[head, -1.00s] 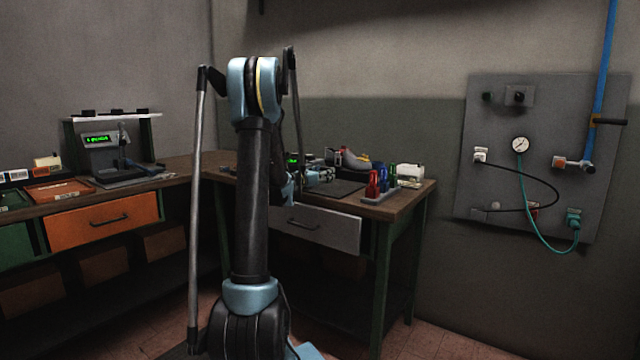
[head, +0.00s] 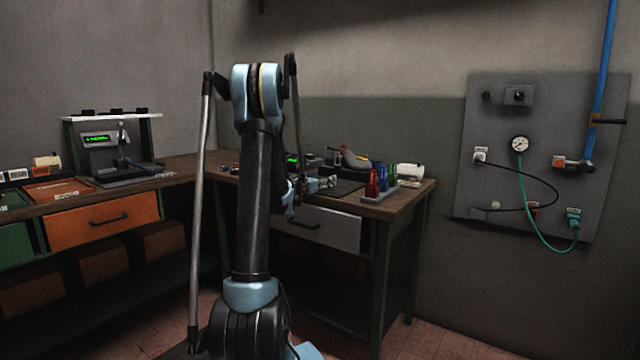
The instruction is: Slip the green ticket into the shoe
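The shoe (head: 354,161), grey with a yellowish part, sits toward the back of the right-hand workbench. My gripper (head: 327,183) is small in the head view, low over the bench near its front edge, in front of the shoe and a little to its left. It appears apart from the shoe. Its fingers are too small to show whether they are open or hold anything. I cannot make out the green ticket; it may be hidden by my arm or too small to see.
A rack with red, blue and green bottles (head: 383,183) stands right of my gripper, near the bench's front edge. A white roll (head: 409,171) is behind it. A press with a green display (head: 100,140) stands on the left bench (head: 185,165).

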